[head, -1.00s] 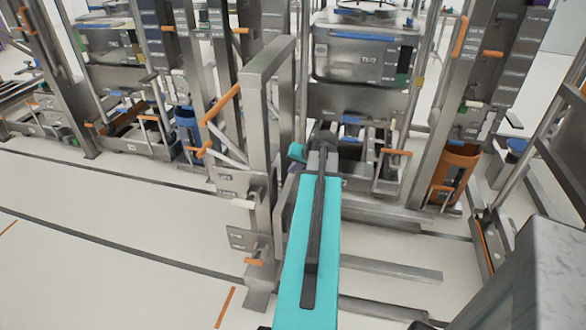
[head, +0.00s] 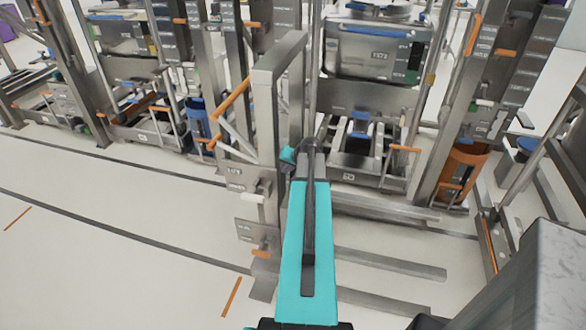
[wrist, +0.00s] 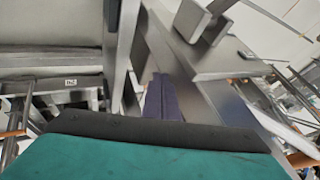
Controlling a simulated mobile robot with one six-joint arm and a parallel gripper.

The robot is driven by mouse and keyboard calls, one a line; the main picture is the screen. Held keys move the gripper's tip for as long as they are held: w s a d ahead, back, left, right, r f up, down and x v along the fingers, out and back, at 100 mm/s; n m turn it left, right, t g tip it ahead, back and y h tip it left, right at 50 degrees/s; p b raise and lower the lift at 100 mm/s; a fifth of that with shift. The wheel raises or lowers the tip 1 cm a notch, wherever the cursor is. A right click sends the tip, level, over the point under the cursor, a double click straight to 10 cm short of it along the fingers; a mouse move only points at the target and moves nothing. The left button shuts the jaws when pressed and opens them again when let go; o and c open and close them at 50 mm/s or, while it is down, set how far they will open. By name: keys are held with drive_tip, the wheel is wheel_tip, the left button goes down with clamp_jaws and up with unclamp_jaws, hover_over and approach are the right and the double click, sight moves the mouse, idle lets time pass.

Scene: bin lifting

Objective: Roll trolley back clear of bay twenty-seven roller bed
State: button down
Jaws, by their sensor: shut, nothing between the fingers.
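The trolley is a tall grey steel frame (head: 268,130) with an orange handle bar (head: 229,101) on its left. Its long low legs (head: 390,263) reach out to the right across the floor. The roller bed (head: 365,165) stands just behind, with a small number plate on its front that is too blurred to read surely. A grey bin with a lid (head: 372,55) stands above it. My teal arm reaches up beside the trolley's upright. My gripper's dark fingers (wrist: 158,90) are shut and empty in the wrist view, near grey steel parts. Contact with the trolley cannot be told.
More bays with bins stand at the left (head: 125,40). An orange container (head: 462,172) stands beside a post at the right. A grey block (head: 550,275) fills the lower right corner. The pale floor (head: 110,235) at the lower left is open.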

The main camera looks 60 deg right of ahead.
drive_tip(key=shift+w+a, duration=0.1)
drive_tip(key=shift+w, duration=0.15)
